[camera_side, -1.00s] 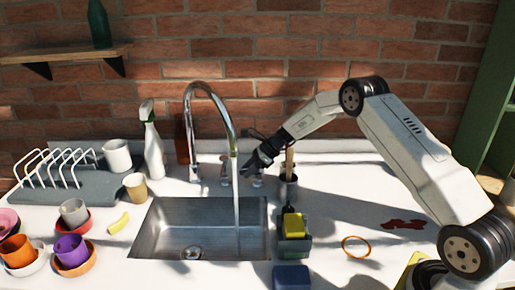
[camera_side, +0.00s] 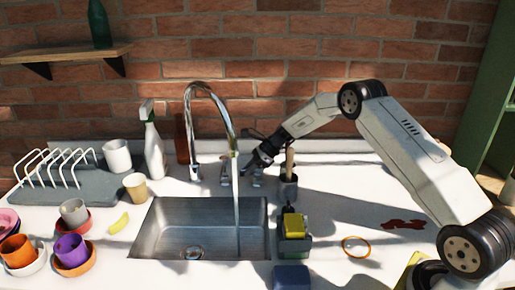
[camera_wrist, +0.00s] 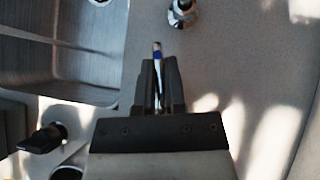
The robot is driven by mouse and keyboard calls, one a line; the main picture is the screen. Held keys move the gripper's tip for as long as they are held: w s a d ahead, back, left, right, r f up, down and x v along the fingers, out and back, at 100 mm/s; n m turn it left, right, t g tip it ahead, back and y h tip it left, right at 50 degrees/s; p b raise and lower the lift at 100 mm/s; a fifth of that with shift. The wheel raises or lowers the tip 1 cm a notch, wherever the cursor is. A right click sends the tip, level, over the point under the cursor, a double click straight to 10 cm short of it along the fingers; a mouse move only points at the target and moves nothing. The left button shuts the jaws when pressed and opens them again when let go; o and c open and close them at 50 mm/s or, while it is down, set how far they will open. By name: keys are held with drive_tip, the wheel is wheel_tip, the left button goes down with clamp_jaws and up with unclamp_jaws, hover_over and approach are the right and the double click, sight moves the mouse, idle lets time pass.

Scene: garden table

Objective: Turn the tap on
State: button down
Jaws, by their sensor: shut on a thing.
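The chrome tap (camera_side: 210,90) arches over the sink, and a stream of water (camera_side: 237,200) runs from its spout into the basin. Chrome fittings stand on the counter behind the sink, one of them a handle (camera_side: 257,180) right below my gripper. My gripper (camera_side: 250,168) is low at the back, right of the water. In the wrist view my gripper (camera_wrist: 158,82) is shut on a slim pale lever with a blue tip (camera_wrist: 157,47). The fingers hide most of the lever. Another chrome fitting (camera_wrist: 181,10) stands beyond it.
A utensil pot (camera_side: 288,189) stands close to the right of my gripper, with a caddy holding a yellow sponge (camera_side: 294,224) in front. A spray bottle (camera_side: 154,153), cup (camera_side: 135,187) and dish rack (camera_side: 70,190) are left. An orange ring (camera_side: 356,246) lies on the right counter.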

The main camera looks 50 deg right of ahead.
drive_tip(key=n+g, duration=0.1)
drive_tip(key=n, duration=0.1)
drive_tip(key=s+n+g+y, duration=0.1)
drive_tip(key=n+g, duration=0.1)
drive_tip(key=shift+a+n, duration=0.15)
drive_tip(key=shift+n, duration=0.15)
drive_tip(key=shift+s+n+g, duration=0.3)
drive_tip(key=shift+n+g, duration=0.6)
drive_tip(key=shift+n, duration=0.1)
drive_tip(key=shift+s+n+g, duration=0.25)
drive_tip(key=shift+n+g, duration=0.65)
drive_tip(key=shift+n, duration=0.1)
drive_tip(key=c, duration=0.7)
unclamp_jaws()
drive_tip(key=shift+r, duration=0.1)
